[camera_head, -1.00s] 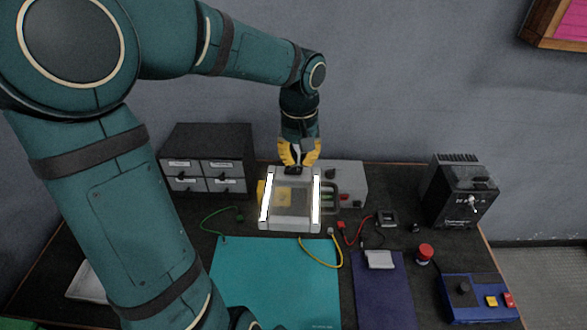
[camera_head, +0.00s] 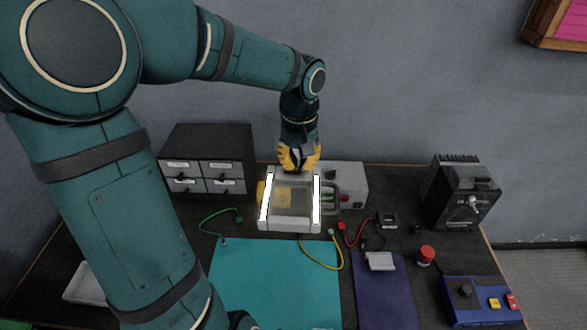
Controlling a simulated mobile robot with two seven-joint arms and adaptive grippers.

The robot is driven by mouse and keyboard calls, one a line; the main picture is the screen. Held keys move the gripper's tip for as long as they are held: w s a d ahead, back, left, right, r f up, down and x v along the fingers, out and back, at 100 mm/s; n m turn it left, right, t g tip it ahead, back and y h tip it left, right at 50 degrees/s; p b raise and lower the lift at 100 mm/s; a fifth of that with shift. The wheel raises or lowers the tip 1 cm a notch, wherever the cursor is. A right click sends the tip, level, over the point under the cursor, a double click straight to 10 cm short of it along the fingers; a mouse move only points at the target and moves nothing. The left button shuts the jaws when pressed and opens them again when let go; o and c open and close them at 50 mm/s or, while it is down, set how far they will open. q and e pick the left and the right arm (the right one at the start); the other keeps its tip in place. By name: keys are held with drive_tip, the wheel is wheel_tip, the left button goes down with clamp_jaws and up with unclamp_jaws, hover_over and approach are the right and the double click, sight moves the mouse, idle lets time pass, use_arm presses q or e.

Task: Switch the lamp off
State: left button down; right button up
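The lamp (camera_head: 290,226) looks like a frame with two bright white light bars, standing on the dark table behind the teal mat. Both bars are lit. My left gripper (camera_head: 298,168) has yellow fingers and points down at the lamp's back edge. Its fingertips are at or just above that edge; I cannot tell whether they touch it. The switch is not clearly visible. How far apart the fingertips are is unclear. My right gripper is not in view.
A drawer cabinet (camera_head: 211,143) stands left of the lamp and a grey box (camera_head: 352,180) right behind it. A black device (camera_head: 456,192) stands at the right. Green, yellow and red cables lie around. The teal mat (camera_head: 270,270) is clear.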

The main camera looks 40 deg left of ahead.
sight(299, 170)
use_arm(q)
drive_tip(key=shift+f+b, duration=0.55)
drive_tip(key=shift+f, duration=0.2)
idle(0.3)
drive_tip(key=shift+r+p, duration=2.8)
drive_tip(key=shift+r, duration=0.75)
